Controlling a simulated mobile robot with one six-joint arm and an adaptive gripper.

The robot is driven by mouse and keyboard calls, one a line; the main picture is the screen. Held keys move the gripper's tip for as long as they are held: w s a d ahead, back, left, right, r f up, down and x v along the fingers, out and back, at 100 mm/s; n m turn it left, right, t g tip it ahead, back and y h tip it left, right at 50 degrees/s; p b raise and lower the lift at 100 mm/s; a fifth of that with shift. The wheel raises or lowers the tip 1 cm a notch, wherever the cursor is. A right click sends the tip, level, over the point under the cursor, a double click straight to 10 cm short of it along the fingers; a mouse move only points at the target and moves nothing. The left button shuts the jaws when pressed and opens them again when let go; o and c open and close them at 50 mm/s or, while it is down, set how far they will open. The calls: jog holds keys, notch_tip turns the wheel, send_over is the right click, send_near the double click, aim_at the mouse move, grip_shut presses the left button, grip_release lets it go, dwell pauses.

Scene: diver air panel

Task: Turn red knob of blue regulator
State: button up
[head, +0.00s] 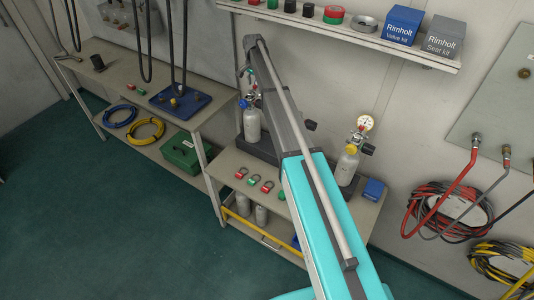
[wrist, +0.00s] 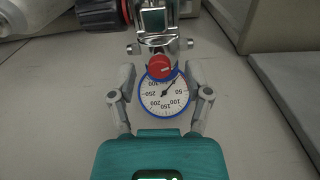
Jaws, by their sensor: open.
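The blue regulator shows in the wrist view as a chrome body (wrist: 159,43) with a blue-rimmed pressure gauge (wrist: 163,98). Its red knob (wrist: 159,67) sits just above the gauge dial in the picture. My gripper (wrist: 160,72) is open, with one finger on each side of the knob and visible gaps to both. I cannot tell how far the fingertips are from the knob in depth. In the head view, a grey bottle with a blue part (head: 244,103) stands left of my arm, which hides much of the regulator and the gripper.
A second bottle with a yellow collar (head: 347,165) and a white gauge (head: 366,122) stands right of my arm. Red and green padlocks (head: 254,180) lie on the bench front. A shelf (head: 340,32) with boxes runs above. A black knob (wrist: 97,12) is near the gripper.

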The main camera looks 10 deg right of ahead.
aim_at(256, 92)
jog(key=m, duration=0.8)
notch_tip(256, 92, up, 8)
jog(key=p, duration=0.7)
jog(key=shift+f+p, duration=0.15)
jog(key=shift+p, duration=0.15)
jog(key=shift+s+f+b, duration=0.95)
jog(key=shift+f+b, duration=0.1)
jog(key=s+f+n+b, duration=1)
jog(key=s+f+b, duration=1.2)
jog(key=s, duration=0.2)
jog(key=shift+s+a, duration=0.15)
jog(key=shift+s, duration=0.2)
jog(key=shift+f, duration=0.1)
jog(key=s+n, duration=0.7)
jog(key=s, duration=1.2)
jog(key=shift+s, duration=0.3)
